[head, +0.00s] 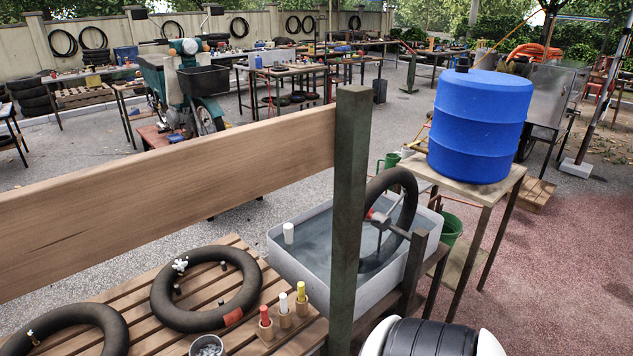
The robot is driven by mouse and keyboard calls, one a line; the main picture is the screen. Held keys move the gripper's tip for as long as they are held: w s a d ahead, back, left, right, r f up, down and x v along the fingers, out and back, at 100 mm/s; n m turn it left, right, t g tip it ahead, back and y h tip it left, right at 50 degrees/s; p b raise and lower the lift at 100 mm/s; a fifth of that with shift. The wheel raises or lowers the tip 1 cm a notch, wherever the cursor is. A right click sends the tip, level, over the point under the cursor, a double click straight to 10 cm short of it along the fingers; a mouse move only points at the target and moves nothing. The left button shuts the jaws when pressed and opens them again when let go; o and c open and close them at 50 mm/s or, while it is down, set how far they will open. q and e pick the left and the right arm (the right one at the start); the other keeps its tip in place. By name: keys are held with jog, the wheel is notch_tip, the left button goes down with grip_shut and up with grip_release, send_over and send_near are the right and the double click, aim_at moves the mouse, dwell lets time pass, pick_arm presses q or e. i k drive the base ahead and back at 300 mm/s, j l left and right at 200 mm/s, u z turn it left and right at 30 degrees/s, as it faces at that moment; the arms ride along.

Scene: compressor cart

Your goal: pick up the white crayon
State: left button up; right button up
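A white crayon (283,302) stands upright in a small wooden holder (285,319) on the slatted wooden bench (165,343). It is the middle one of three, with a red crayon (264,315) to its left and a yellow crayon (301,291) to its right. The holders hide the lower ends of the crayons. Neither my left nor my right gripper is in the head view.
Dark inner tubes (205,325) and a grey cup (206,346) lie left of the crayons. A dark post (346,230) and a wooden rail (170,198) stand close by. Behind is a water tub (290,282) with a white cylinder (288,233) near its left rim.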

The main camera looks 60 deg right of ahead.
aim_at(283, 297)
jog(key=z, duration=1.7)
